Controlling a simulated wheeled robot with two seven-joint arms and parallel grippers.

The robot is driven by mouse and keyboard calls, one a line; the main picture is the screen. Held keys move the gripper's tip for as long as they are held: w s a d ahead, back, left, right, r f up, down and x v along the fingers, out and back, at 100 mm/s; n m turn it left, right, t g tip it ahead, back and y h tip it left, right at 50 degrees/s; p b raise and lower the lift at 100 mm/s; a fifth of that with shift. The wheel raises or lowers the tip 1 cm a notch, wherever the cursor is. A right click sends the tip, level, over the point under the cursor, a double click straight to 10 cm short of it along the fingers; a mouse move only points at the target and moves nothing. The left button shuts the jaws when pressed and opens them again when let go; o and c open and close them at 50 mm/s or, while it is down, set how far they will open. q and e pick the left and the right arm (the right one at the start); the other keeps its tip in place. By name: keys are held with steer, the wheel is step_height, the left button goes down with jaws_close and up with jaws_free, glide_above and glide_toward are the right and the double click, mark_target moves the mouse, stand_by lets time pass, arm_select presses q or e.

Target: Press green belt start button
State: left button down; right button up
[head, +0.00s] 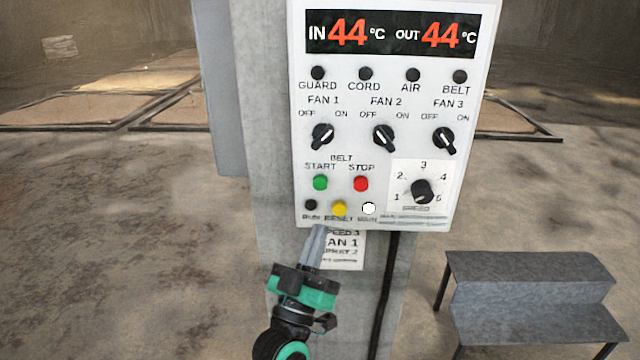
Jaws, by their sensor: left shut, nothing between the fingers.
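The green belt start button (320,183) sits on the white control panel (470,100), under the word START. The red stop button (361,184) is to its right, and a yellow reset button (340,209) is below. My left gripper (318,230) is shut and empty, pointing up at the panel's lower edge. Its fingertips show below the green button, close to the yellow one, and apart from the green button in the picture. How far they are from the panel face I cannot tell. My right gripper is not in view.
Three fan knobs (384,138) and a speed dial (423,191) sit on the panel near the buttons. A black cable (385,290) hangs below it. Grey steps (530,285) stand at the lower right. The floor at left is clear.

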mark_target(320, 183)
arm_select(q)
steer(key=r, duration=0.1)
steer(key=s+r, duration=0.1)
steer(key=r, duration=0.1)
steer(key=shift+s+a+r+t, duration=0.1)
steer(key=shift+s+a+t, duration=0.15)
steer(key=shift+t, duration=0.15)
steer(key=shift+w+b, duration=1.1)
steer(key=shift+w, duration=3.35)
steer(key=shift+w, duration=0.15)
steer(key=shift+w, duration=0.3)
